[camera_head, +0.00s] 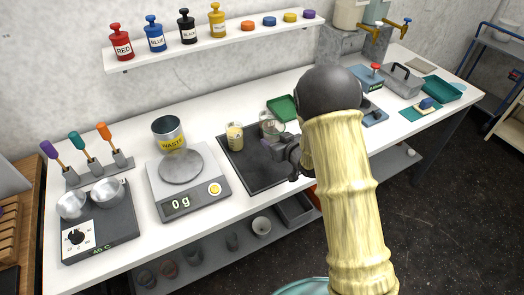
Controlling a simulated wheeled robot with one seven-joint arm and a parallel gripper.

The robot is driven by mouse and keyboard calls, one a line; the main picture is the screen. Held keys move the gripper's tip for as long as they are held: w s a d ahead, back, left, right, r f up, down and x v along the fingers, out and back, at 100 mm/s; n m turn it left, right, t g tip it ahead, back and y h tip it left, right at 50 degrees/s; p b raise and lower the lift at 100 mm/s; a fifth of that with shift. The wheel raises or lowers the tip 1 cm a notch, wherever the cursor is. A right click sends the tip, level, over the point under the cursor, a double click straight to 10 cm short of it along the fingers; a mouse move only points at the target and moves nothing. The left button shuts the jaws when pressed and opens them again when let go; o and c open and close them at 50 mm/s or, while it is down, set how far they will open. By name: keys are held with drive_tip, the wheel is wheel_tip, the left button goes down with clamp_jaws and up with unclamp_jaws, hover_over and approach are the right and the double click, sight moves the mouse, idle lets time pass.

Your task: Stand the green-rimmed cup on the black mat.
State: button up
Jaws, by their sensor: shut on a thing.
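A clear cup (271,128) with what looks like a greenish rim is at my gripper (277,143), over the far right part of the black mat (262,178). My gripper is shut on this cup, which looks roughly upright. My arm and wrist hide part of the mat's right side. I cannot tell whether the cup's base touches the mat. A second cup (235,136) with pale yellow contents stands on the mat's far left part.
A scale (188,182) reading 0 g and a waste can (168,132) are left of the mat. A green tray (283,107) lies behind the held cup. A hotplate (100,225) with metal bowls is at far left. The mat's front is clear.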

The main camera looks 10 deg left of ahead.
drive_tip(key=shift+s+a, duration=0.1)
drive_tip(key=shift+s, duration=0.45)
drive_tip(key=shift+s+a+f, duration=0.15)
drive_tip(key=shift+f, duration=0.1)
drive_tip(key=p, duration=0.1)
hover_over(273, 170)
drive_tip(key=shift+f, duration=2.6)
wheel_tip(273, 170, down, 4)
drive_tip(key=shift+r+p, duration=0.2)
drive_tip(key=shift+p, duration=0.4)
drive_tip(key=shift+a+f, duration=0.1)
drive_tip(key=shift+f, duration=0.2)
drive_tip(key=shift+d, duration=0.25)
drive_tip(key=shift+f, duration=0.15)
drive_tip(key=o, duration=0.9)
drive_tip(key=shift+s, duration=0.1)
